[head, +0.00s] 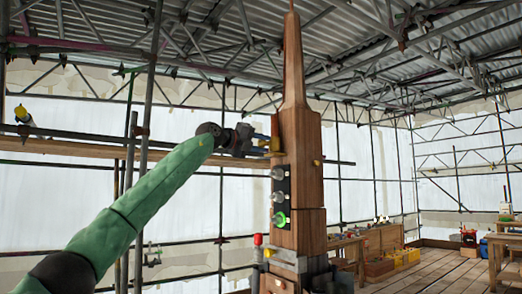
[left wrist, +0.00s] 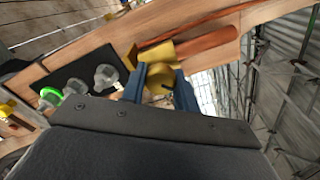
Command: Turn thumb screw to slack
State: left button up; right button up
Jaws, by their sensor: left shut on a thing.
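The wooden spire (head: 308,165) stands upright in the head view, tapering to a thin point. My left gripper (head: 264,143) reaches its left side, above a black panel. In the left wrist view, the blue fingers of my left gripper (left wrist: 160,88) are shut on a round brass thumb screw (left wrist: 158,83), one finger on each side. The screw sits by a brass block (left wrist: 158,55) on the wood, next to a reddish-brown rod (left wrist: 205,45). The screw's far side is hidden. My right gripper is in neither view.
Below my gripper, the black panel (head: 287,189) carries grey knobs (head: 278,174) and a green-lit one (head: 279,219). A grey clamp (head: 284,258) surrounds the spire lower down. Scaffold poles (head: 128,190) stand at left. Workbenches (head: 375,241) stand at right, with open plank floor.

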pick_arm(q)
jog(key=shift+n+b, duration=0.45)
jog(key=shift+n, duration=0.25)
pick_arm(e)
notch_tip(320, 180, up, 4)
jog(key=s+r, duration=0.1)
pick_arm(q)
jog(key=shift+n+b, duration=0.6)
jog(key=shift+n, duration=0.4)
jog(key=n+b, duration=0.3)
jog(key=n, duration=0.1)
jog(key=shift+n+b, duration=0.6)
jog(key=shift+n, duration=0.8)
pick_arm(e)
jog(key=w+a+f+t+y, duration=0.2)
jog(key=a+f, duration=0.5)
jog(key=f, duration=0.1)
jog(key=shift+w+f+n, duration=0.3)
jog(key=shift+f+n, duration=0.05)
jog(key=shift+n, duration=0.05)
pick_arm(q)
jog(key=o, duration=1)
jog(key=shift+a, duration=0.1)
